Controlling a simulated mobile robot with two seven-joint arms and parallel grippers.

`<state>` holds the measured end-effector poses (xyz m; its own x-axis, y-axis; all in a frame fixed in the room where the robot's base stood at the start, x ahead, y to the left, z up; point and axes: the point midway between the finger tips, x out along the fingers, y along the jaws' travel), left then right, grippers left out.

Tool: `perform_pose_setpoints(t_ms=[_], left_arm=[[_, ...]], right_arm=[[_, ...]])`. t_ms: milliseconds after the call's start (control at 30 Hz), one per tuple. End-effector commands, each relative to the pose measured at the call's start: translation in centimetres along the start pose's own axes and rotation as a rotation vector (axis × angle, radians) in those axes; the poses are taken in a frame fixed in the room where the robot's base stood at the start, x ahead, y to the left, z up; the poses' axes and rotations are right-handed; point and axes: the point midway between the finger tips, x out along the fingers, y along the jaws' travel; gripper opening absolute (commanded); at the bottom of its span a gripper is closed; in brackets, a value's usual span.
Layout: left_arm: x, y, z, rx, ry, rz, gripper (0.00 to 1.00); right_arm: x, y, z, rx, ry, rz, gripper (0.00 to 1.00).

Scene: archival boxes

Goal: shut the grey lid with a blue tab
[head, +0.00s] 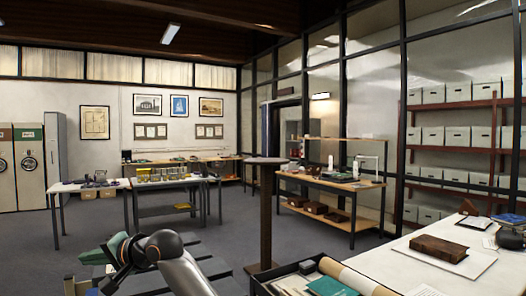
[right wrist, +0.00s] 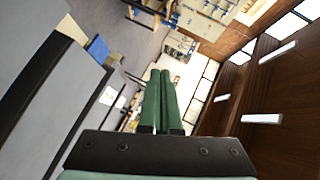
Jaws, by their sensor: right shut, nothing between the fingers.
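My right gripper (head: 114,246) shows in the head view at the lower left, with a green end on a grey and black arm. In the right wrist view its two green fingers (right wrist: 160,75) lie side by side, shut and empty. A large grey panel (right wrist: 35,75) with a black edge fills the left of that view and looks like the grey lid. A small blue piece (right wrist: 97,48) by its upper corner looks like the blue tab. The fingers appear apart from both. How far the lid stands open I cannot tell. My left gripper is not in view.
A white table (head: 430,272) at the lower right holds a brown book (head: 438,248). A black tray (head: 262,286) with papers and a green folder lies in front of it. A brown post stand (head: 266,215) rises near the middle. Open floor (head: 235,232) lies beyond my arm.

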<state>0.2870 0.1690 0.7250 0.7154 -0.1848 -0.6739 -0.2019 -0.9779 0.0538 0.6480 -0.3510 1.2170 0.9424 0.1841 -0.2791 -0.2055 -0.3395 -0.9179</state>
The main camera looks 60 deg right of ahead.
Motion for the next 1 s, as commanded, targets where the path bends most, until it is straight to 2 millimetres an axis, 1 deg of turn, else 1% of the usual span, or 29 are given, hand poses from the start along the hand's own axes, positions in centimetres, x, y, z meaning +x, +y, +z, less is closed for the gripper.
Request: perform_pose_setpoints(t_ms=[33,133,300,400,600,1000], left_arm=[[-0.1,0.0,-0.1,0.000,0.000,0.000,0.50],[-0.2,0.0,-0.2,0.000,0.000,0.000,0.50],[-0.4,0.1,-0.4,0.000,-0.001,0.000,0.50],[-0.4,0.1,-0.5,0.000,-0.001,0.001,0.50],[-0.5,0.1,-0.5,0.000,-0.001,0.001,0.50],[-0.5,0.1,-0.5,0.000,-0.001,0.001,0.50]], right_arm=[[0.6,1.2,0.7,0.005,-0.004,0.004,0.00],[1.4,2.7,1.5,0.005,-0.003,0.004,0.00],[2.3,4.6,2.3,-0.053,-0.002,0.058,0.00],[2.5,5.3,2.6,-0.073,-0.001,0.075,0.00],[2.8,6.1,2.8,-0.089,0.000,0.092,0.00],[2.8,6.1,2.8,-0.090,-0.001,0.093,0.00]])
